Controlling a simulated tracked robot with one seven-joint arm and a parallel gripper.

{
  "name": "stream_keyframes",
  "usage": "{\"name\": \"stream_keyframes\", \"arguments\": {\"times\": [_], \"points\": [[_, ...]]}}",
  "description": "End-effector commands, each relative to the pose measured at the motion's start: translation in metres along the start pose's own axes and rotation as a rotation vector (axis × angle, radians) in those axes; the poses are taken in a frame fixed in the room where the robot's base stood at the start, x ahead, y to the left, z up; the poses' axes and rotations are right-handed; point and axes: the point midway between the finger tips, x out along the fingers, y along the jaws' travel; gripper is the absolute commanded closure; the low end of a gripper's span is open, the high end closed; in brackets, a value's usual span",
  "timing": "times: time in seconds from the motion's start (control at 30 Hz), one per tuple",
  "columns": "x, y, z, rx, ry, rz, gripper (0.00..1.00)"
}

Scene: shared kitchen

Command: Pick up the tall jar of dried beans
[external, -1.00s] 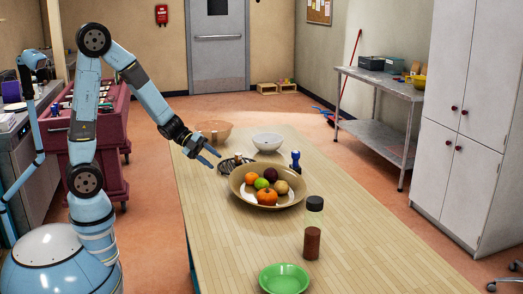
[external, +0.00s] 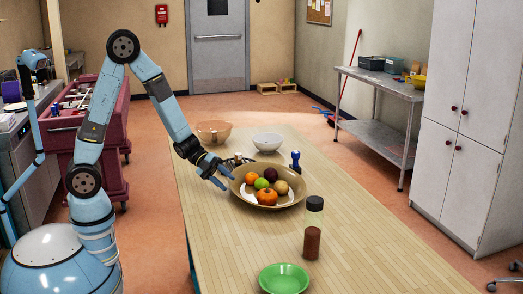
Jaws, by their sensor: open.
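The tall jar of dried beans (external: 313,230) stands upright on the wooden table, right of the middle. It is clear with a dark lid, and reddish-brown contents fill its lower part. My gripper (external: 227,181) is open and empty, with its blue fingers spread. It hangs at the left rim of the fruit bowl, behind and to the left of the jar and well apart from it. I cannot tell whether a finger touches the bowl.
A wide tan bowl (external: 236,192) with several fruits stands between gripper and jar. A green bowl (external: 284,279) is in front of the jar. A white bowl (external: 268,143), an orange-brown bowl (external: 214,132) and a blue-handled item (external: 295,160) stand farther back. The front left tabletop (external: 225,240) is clear.

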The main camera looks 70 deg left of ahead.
Motion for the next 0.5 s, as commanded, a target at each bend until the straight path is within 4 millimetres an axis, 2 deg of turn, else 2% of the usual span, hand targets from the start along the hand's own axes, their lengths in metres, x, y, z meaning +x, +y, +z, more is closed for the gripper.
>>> {"name": "stream_keyframes", "arguments": {"times": [0.3,0.5], "points": [[0.039,0.006,-0.001,-0.001,0.001,0.002,0.59],[0.050,0.005,-0.001,-0.001,-0.002,-0.001,0.59]]}}
